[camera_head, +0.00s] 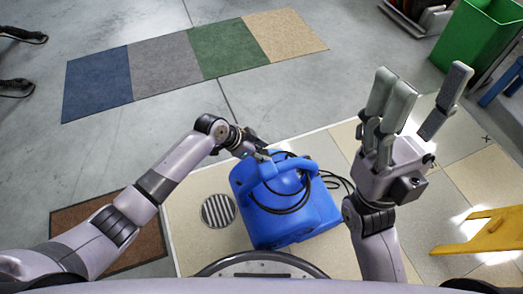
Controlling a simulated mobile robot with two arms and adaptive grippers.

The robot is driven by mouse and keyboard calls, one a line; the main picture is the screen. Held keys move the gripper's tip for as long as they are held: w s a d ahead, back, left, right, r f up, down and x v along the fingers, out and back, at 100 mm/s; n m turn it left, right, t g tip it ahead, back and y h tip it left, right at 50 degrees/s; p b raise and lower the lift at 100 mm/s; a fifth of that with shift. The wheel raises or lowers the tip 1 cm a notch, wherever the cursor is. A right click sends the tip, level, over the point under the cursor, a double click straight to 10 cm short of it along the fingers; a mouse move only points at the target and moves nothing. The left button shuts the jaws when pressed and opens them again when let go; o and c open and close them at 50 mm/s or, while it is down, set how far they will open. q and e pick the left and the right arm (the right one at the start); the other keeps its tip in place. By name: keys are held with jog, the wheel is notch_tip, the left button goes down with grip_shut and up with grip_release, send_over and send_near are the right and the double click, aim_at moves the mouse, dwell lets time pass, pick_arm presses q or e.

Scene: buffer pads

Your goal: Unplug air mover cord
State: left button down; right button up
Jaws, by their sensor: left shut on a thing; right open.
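The blue air mover (287,218) stands on the tiled floor panel in front of me. Its black cord (297,206) is looped around its upper body, and part of it lies on the floor to its right. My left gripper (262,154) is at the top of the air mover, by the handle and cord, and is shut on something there. The fingertips are small and partly hidden, so I cannot tell for sure whether it grips the cord or its plug. My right gripper (418,95) is raised to the right of the air mover, open and empty.
A four-colour row of floor pads (165,65) lies at the back left. A round drain (218,210) is left of the air mover. A brown mat (140,235) lies lower left. A green bin (476,40) and a yellow sign (485,232) are at the right.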

pick_arm(q)
jog(key=c, duration=1.1)
grip_release()
jog(key=shift+o, duration=0.2)
